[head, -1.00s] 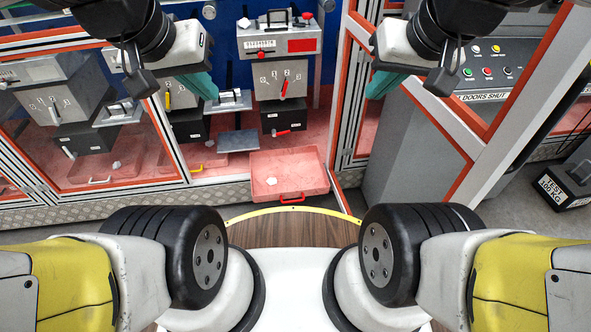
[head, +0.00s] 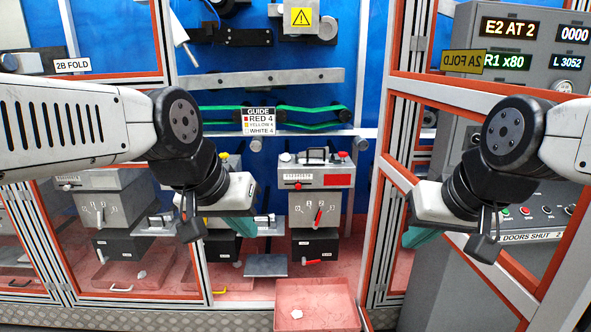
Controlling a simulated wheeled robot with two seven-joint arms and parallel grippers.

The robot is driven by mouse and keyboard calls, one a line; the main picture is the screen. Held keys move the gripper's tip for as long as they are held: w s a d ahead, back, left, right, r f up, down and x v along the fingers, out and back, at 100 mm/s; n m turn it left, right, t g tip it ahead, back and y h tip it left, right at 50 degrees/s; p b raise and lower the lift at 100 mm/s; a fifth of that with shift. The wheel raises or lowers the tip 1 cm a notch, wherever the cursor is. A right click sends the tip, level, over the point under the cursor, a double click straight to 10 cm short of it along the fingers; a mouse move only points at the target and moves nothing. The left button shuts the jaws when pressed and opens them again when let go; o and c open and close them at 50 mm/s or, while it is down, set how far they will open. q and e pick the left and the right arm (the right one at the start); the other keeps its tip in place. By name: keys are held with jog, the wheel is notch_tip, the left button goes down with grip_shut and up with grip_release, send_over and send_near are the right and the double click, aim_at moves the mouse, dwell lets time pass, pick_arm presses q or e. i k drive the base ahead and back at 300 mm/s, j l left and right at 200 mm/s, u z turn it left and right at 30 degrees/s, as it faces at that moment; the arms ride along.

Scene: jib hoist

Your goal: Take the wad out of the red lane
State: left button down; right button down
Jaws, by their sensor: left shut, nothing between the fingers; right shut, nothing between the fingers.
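The red lane shows right of centre: a grey unit (head: 318,178) with a red block on top, a dial box with a red lever (head: 318,217), and a black box (head: 303,244) with a red handle. In front, a pink-red tray (head: 335,296) holds a small white crumpled piece (head: 297,314). I cannot tell whether a wad sits inside the lane. My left gripper (head: 243,226), with teal fingers, is shut and empty, in front of and left of the red lane. My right gripper (head: 418,236) is shut and empty, by the right door frame.
A guide sign (head: 258,121) reads RED 4 and WHITE 4; its yellow line is small. Orange-edged door frames stand left and right of the opening. A grey control cabinet (head: 455,285) stands at right. Another lane (head: 108,180) stands behind the left door panel.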

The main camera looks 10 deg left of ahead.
aim_at(286, 157)
jog(key=i+j+z, duration=0.1)
jog(key=i+j, duration=0.35)
jog(key=i+j+z, duration=0.15)
jog(key=i+j, duration=0.3)
jog(key=i+j+z, duration=0.1)
jog(key=i+j, duration=0.3)
jog(key=j, duration=0.15)
jog(key=i+j+z, duration=0.1)
jog(key=i+j, duration=0.3)
jog(key=j, duration=0.15)
